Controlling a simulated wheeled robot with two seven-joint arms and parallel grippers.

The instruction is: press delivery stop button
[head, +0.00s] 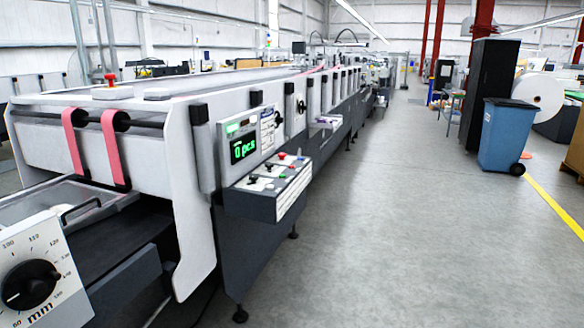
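A long white and dark grey folder gluer (190,150) runs from the left foreground into the distance. On its near side a sloped control panel (268,180) juts out, with several small knobs and buttons, including a red button (282,155). Another red button (110,78) stands on top of the machine at the near end. I cannot read labels that tell which is the delivery stop button. Above the panel a green display (243,148) reads "0 pcs". Neither of my grippers is in view.
A large dial marked "mm" (30,284) and pink belts (75,140) are at the near end. Grey floor (400,220) is clear right of the machine. A blue bin (506,135) and black cabinet (488,90) stand farther right, near a yellow floor line (552,206).

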